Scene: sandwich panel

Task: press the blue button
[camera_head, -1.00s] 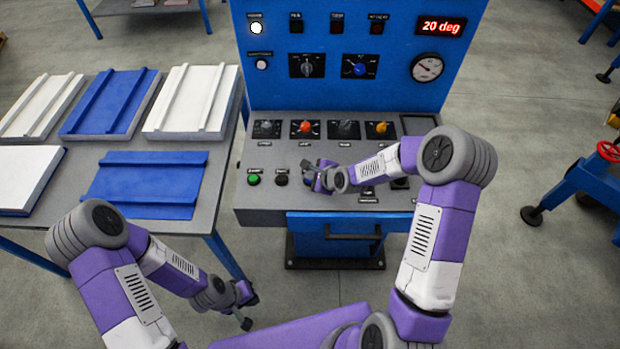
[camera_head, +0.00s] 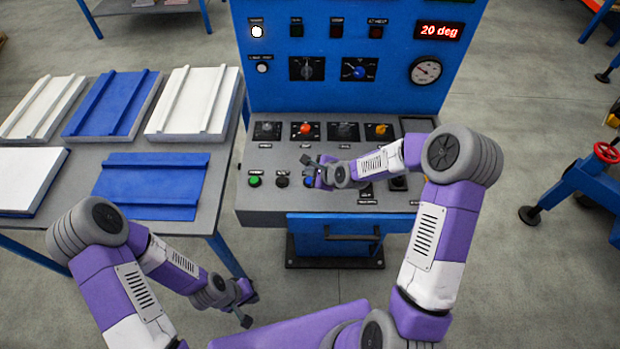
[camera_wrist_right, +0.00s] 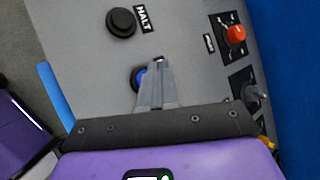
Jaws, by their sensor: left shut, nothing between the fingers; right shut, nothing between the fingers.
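The blue button (camera_wrist_right: 137,77) shows in the right wrist view as a blue cap in a dark ring, partly hidden behind the fingers. My right gripper (camera_wrist_right: 161,62) is shut and empty, its fingertips over the console beside and partly in front of the button; I cannot tell if they touch it. In the head view my right gripper (camera_head: 308,163) is above the console's front part, and the button is mostly hidden beneath it. My left gripper (camera_head: 247,308) is shut and empty, low in front of the table, away from the console.
The grey console (camera_head: 262,205) carries a green button (camera_head: 255,181), a black HALT button (camera_wrist_right: 121,22), an orange-red knob (camera_head: 305,128) and a yellow knob (camera_head: 380,130). The blue panel behind has a "20 deg" display (camera_head: 440,31). A table with white and blue panels (camera_head: 150,186) stands left.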

